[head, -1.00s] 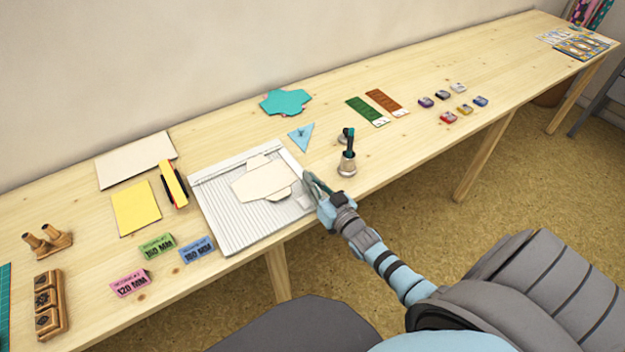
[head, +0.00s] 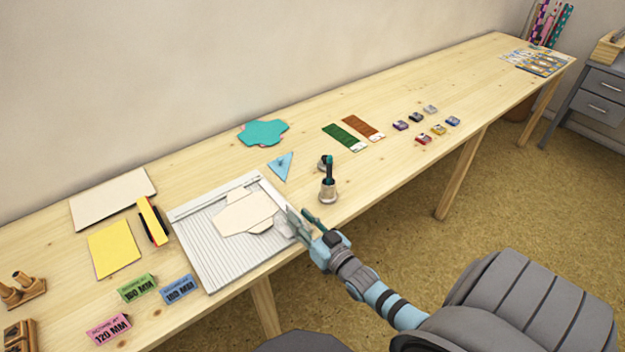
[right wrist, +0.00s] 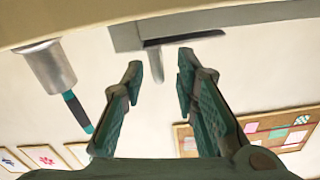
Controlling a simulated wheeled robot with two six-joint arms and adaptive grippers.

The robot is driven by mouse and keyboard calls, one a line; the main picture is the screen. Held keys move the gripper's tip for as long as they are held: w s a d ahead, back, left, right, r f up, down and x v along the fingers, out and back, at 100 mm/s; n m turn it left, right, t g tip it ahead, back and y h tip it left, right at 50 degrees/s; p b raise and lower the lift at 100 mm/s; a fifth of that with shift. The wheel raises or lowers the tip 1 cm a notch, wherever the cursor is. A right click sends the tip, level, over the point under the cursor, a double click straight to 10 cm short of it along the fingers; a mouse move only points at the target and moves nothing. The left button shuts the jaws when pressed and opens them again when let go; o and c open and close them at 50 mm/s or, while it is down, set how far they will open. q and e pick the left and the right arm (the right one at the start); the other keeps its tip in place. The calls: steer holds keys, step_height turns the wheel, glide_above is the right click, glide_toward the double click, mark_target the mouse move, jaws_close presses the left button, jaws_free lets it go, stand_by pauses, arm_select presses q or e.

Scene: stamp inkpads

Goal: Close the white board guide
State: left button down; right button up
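The white board (head: 205,262) lies flat on the table, with a grooved face and a cream die-cut sheet (head: 245,212) on it. A pale piece, likely its guide (head: 283,225), shows at its right side, partly hidden by my gripper. My right gripper (head: 299,219) is at the board's right front corner. In the right wrist view, my right gripper (right wrist: 160,68) is open, its fingers apart. A narrow grey tab (right wrist: 157,66) sticks out from a grey edge and shows between the fingertips; I cannot tell if they touch it. My left gripper is out of view.
A blue triangle (head: 281,166) lies behind. Colored size blocks (head: 178,289) and a yellow pad (head: 114,249) are to the left.

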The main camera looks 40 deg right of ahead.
steer(key=s, duration=0.8)
steer(key=shift+a, duration=0.1)
